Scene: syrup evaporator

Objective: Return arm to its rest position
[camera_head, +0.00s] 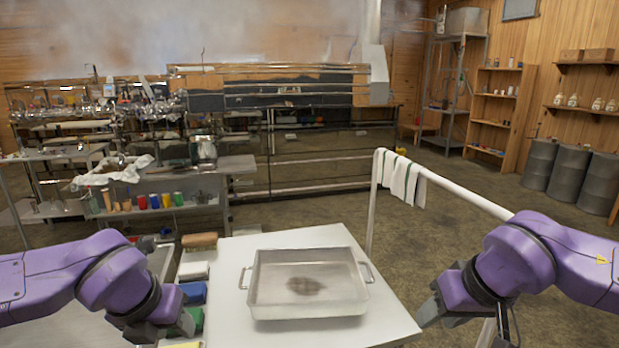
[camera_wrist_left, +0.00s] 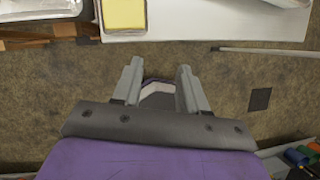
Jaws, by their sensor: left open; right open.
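My left gripper (camera_head: 168,328) is low at the left of the head view, beside the near-left end of the white table. In the left wrist view its two fingers (camera_wrist_left: 160,88) are apart with nothing between them, above the brown floor. My right gripper (camera_head: 468,318) hangs at the lower right of the head view, by the table's right edge. It is open, and no object shows in it. Both purple arms are bent with the grippers pointing down.
A metal pan (camera_head: 308,284) with two handles and a dark stain sits on the white table (camera_head: 232,325). Coloured blocks line the table's left side, near my left gripper. A white rail (camera_head: 455,193) with towels (camera_head: 398,178) stands behind the right arm. Open floor lies beyond.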

